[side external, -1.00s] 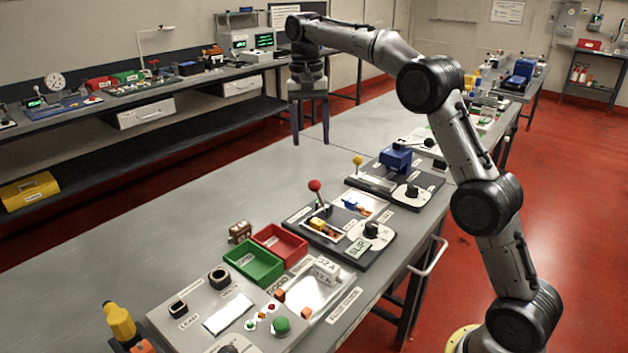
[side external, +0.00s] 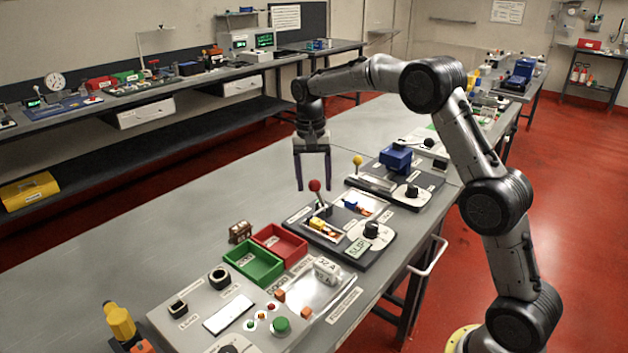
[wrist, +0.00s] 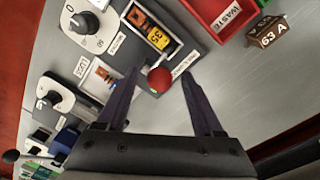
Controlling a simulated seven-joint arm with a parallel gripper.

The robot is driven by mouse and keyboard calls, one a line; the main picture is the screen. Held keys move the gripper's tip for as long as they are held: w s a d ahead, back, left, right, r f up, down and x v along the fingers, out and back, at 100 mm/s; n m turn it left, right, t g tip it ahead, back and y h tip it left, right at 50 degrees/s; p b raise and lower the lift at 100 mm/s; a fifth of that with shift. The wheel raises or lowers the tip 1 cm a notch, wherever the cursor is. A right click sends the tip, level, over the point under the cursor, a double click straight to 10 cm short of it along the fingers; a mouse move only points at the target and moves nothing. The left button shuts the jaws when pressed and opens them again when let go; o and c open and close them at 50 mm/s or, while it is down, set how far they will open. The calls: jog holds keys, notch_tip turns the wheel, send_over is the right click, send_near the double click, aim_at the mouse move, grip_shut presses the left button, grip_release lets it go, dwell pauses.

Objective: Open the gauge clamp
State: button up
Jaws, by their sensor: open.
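The gauge clamp appears to be the lever with a red ball knob (side external: 314,186) on the nearer dark fixture (side external: 345,262). The lever stands up beside a recess holding a yellow and orange piece (side external: 325,227). My gripper (side external: 313,188) is open and empty, pointing down, with its fingers above and around the level of the red knob. In the wrist view the red knob (wrist: 159,79) lies between the two fingertips of my gripper (wrist: 158,75). I cannot tell from these frames whether the fingers touch the knob.
A second fixture has a yellow ball knob (side external: 358,160) and a blue block (side external: 395,159). A green tray (side external: 253,263) and a red tray (side external: 280,243) stand in front, beside a small brown block (side external: 240,232). The bench left of the fixtures is bare.

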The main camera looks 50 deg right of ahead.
grip_shut()
dwell(1.4)
